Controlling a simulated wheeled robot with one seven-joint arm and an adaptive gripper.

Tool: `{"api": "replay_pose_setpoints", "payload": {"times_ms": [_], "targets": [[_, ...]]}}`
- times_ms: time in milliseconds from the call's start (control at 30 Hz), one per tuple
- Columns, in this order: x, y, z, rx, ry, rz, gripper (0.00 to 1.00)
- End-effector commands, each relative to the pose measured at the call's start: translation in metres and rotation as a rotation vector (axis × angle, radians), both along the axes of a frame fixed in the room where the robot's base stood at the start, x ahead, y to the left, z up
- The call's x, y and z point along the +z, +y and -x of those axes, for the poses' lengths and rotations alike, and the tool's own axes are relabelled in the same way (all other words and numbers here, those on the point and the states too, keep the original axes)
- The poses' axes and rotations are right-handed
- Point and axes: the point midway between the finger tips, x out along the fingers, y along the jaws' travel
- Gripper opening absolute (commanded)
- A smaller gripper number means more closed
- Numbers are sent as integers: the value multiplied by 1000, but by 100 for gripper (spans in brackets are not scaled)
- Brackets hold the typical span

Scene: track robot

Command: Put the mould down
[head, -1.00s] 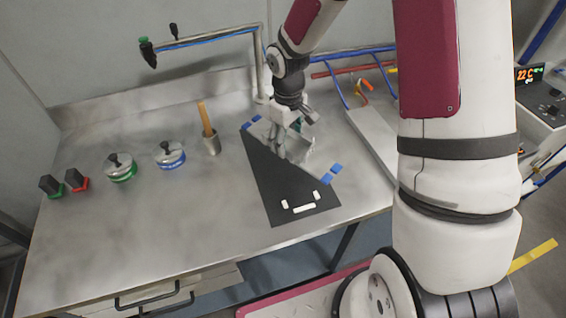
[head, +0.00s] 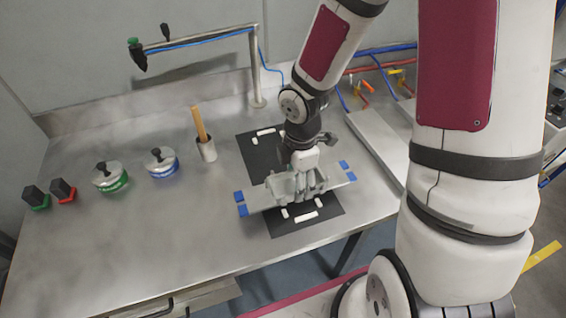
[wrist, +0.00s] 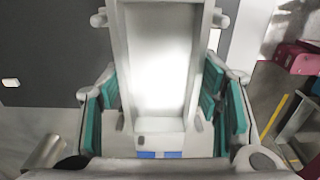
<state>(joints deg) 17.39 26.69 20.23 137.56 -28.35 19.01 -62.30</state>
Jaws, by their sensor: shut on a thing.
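The mould (head: 262,198) is a long, pale grey trough with blue tabs at both ends. It lies crosswise over the front half of the black mat (head: 260,160), its left end reaching past the mat's edge. My gripper (head: 302,186) is shut on the middle of the mould from above and hides part of it. In the wrist view the mould (wrist: 160,65) runs between the teal-padded fingers, a blue tab at its near end. I cannot tell whether the mould touches the mat. White marks (head: 305,216) on the mat show just in front of it.
A grey cup with a wooden handle (head: 200,125) stands left of the mat. Blue-ringed (head: 161,162) and green-ringed (head: 110,177) lidded pots stand farther left. A bent pipe (head: 255,70) rises behind. A pale tray (head: 378,140) lies at right. The front left steel table (head: 150,235) is clear.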

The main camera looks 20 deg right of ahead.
Motion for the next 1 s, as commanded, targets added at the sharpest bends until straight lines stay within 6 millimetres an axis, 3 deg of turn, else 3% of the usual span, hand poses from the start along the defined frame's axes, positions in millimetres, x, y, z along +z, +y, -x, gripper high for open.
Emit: {"api": "replay_pose_setpoints", "payload": {"times_ms": [200,400,700,1000], "targets": [[-4,0,-51,-2,-2,-2,8],[-7,0,-84,-1,-1,-1,8],[-9,0,-102,-2,-1,0,8],[-43,0,-101,-1,1,0,8]]}}
